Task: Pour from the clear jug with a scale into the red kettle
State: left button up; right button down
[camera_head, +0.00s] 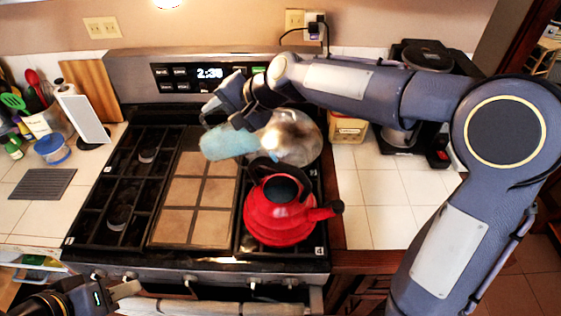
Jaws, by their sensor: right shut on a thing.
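The red kettle (280,218) stands on the front right burner of the stove, its dark-tipped spout pointing right and its top dark. My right gripper (240,120) reaches over the stove from the right, shut on the clear jug (226,144). The jug looks pale blue and strongly tilted, and is held above and to the left of the kettle, over the back of the griddle. Its scale cannot be made out, and the gripper hides part of it. My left gripper (122,290) is low at the bottom left, in front of the stove, away from both; its finger opening is unclear.
A shiny metal pot (292,138) stands behind the kettle, close to the jug. A tiled griddle (193,200) fills the stove's middle. A coffee maker (420,110) stands at the back right. The right counter (385,200) has clear room.

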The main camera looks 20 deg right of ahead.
jog(key=shift+d+r, duration=0.1)
jog(key=shift+r, duration=0.15)
jog(key=shift+b, duration=0.5)
jog(key=shift+s+d+r+t+y+b, duration=0.35)
jog(key=shift+r+t+y+b, duration=0.2)
jog(key=shift+b, duration=1.3)
